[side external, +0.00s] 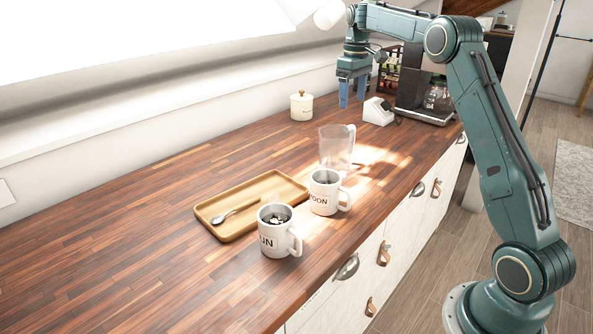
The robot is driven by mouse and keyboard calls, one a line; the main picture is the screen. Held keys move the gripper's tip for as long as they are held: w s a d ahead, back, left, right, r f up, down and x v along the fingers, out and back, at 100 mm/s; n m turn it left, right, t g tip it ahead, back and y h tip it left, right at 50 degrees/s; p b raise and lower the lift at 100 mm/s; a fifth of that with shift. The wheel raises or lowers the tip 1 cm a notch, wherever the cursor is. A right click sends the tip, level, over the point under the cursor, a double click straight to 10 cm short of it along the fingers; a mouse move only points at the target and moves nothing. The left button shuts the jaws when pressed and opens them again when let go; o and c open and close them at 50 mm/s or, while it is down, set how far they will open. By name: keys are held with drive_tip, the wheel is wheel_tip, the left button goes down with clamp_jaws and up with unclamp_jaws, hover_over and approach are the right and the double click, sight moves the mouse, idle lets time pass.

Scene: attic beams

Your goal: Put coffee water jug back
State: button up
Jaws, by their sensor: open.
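A clear water jug (336,146) with a handle on its right stands upright on the wooden counter, just behind the white mug marked "OON". A dark coffee machine (411,85) stands at the far end of the counter, with a glass pot (437,97) in it. My gripper (352,95) is open and empty, its blue fingers pointing down. In the picture it is above and beyond the jug, left of the coffee machine. It is apart from the jug.
Two white mugs, one marked "OON" (325,193) and one marked "UN" (278,238), stand near the counter's front edge. A wooden tray (237,229) holds a spoon (236,211). A lidded white pot (301,106) and a small white device (378,112) stand farther back. The left counter is clear.

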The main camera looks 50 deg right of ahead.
idle(0.3)
drive_tip(key=s+a+r+t, duration=0.1)
drive_tip(key=s+a+r, duration=0.25)
drive_tip(key=a, duration=0.25)
drive_tip(key=s+a+r+t+h, duration=0.1)
drive_tip(key=s+a+r, duration=0.1)
drive_tip(key=s+a, duration=0.3)
drive_tip(key=s+a+r+t, duration=0.1)
drive_tip(key=s+a+r, duration=0.25)
drive_tip(key=a, duration=0.25)
drive_tip(key=s+a+f+t, duration=0.1)
drive_tip(key=s+a+f, duration=0.1)
drive_tip(key=s, duration=0.4)
drive_tip(key=s+a+f, duration=0.3)
drive_tip(key=s+a, duration=0.2)
drive_tip(key=s, duration=0.2)
drive_tip(key=s+a+f+t+y, duration=0.1)
drive_tip(key=s+a+f, duration=0.2)
drive_tip(key=s, duration=0.3)
drive_tip(key=shift+s+a+f+t, duration=0.25)
drive_tip(key=shift+s+a+t, duration=0.05)
drive_tip(key=shift+s+a, duration=0.05)
